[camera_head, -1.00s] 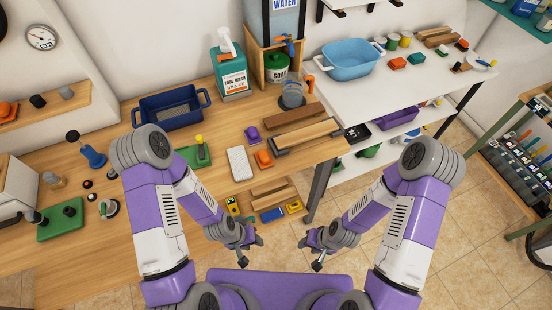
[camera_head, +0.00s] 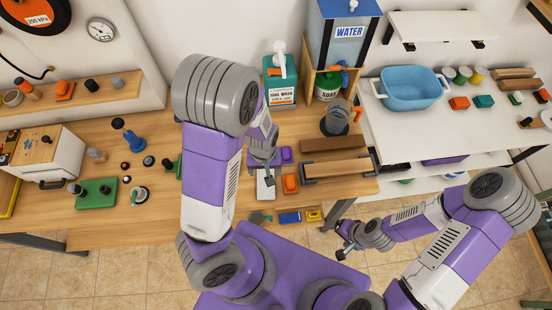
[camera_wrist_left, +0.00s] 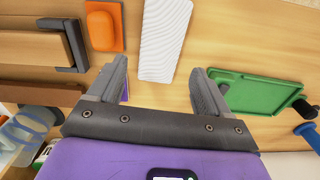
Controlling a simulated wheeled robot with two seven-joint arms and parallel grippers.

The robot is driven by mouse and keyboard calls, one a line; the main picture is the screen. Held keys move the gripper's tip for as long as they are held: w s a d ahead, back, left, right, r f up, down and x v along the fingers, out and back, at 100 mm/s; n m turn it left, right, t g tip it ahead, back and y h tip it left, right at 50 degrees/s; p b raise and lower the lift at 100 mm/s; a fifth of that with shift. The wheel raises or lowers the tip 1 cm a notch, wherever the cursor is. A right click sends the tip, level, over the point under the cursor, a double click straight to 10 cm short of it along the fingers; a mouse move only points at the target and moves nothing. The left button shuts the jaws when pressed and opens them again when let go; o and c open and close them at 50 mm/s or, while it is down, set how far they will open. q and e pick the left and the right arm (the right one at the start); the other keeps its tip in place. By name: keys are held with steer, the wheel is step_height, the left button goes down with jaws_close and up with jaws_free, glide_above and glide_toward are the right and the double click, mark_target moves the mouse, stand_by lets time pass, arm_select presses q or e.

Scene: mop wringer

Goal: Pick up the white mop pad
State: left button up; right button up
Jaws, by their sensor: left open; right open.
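The white mop pad (camera_head: 265,188) lies flat on the wooden workbench (camera_head: 110,236). In the left wrist view the ribbed white pad (camera_wrist_left: 165,38) lies ahead of the fingertips, its near end between their lines. My left gripper (camera_head: 264,157) is over the bench close to the pad, partly covering its far end in the head view. In the left wrist view the left gripper (camera_wrist_left: 158,74) is open with nothing between its fingers. My right gripper (camera_head: 346,236) is open and empty off the bench's front edge, above the floor.
A green tray (camera_wrist_left: 255,93) lies beside the pad. A framed wooden board (camera_head: 338,168) is farther right. A blue tub (camera_head: 411,90) stands on the white table.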

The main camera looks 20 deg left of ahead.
arm_select(q)
steer(key=shift+w, duration=0.1)
steer(key=shift+s+f+b, duration=0.45)
steer(key=shift+s+f, duration=0.15)
steer(key=shift+f, duration=0.2)
steer(key=f, duration=0.3)
steer(key=f+b, duration=0.1)
steer(key=f, duration=0.1)
steer(key=shift+w+f, duration=0.1)
steer(key=shift+w, duration=0.15)
arm_select(e)
steer(key=shift+s+f, duration=0.45)
steer(key=shift+f, duration=0.35)
arm_select(q)
steer(key=shift+c, duration=0.2)
steer(key=c, duration=0.8)
steer(key=shift+o, duration=0.2)
